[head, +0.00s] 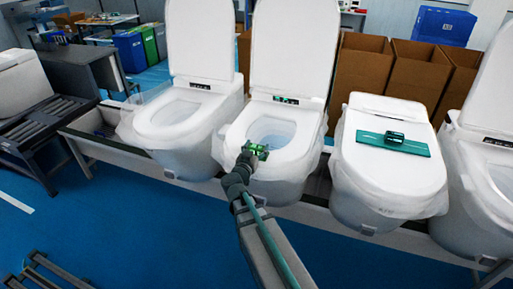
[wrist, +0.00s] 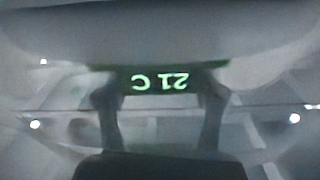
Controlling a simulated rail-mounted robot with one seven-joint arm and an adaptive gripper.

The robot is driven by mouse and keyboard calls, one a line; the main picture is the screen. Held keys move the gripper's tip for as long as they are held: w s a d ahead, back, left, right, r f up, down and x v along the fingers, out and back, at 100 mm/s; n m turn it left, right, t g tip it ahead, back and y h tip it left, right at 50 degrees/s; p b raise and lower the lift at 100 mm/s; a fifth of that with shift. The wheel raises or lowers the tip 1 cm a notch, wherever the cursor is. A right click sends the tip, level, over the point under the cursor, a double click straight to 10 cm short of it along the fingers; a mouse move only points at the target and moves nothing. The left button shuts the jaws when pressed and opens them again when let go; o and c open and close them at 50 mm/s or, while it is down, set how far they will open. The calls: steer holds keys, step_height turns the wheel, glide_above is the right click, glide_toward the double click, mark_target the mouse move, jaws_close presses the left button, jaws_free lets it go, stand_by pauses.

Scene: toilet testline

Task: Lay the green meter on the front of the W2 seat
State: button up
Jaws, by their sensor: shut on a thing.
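The green meter (head: 257,149) is held in my gripper (head: 246,157) over the front of an open toilet seat (head: 291,154), second from the left. In the wrist view the meter (wrist: 160,80) has a dark face with a lit display, "21 C", upside down. The two fingers of my gripper (wrist: 160,92) close on its ends. The pale seat fills the upper part of that view. I cannot tell whether the meter touches the seat. No W2 label is legible.
An open toilet (head: 182,116) stands to the left. To the right is a closed toilet (head: 388,188) with a teal board (head: 365,138) and a dark device (head: 394,139) on its lid. Another open toilet (head: 485,190) is at the right edge. Cardboard boxes (head: 413,75) stand behind.

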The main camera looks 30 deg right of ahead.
steer(key=shift+f, duration=0.1)
steer(key=o, duration=1.3)
steer(key=shift+c, duration=0.2)
steer(key=shift+s+a, duration=0.1)
steer(key=shift+s, duration=0.05)
steer(key=p+v, duration=0.6)
steer(key=v, duration=0.5)
steer(key=shift+s+a+p, duration=0.15)
steer(key=shift+a+p, duration=0.15)
steer(key=shift+p, duration=0.1)
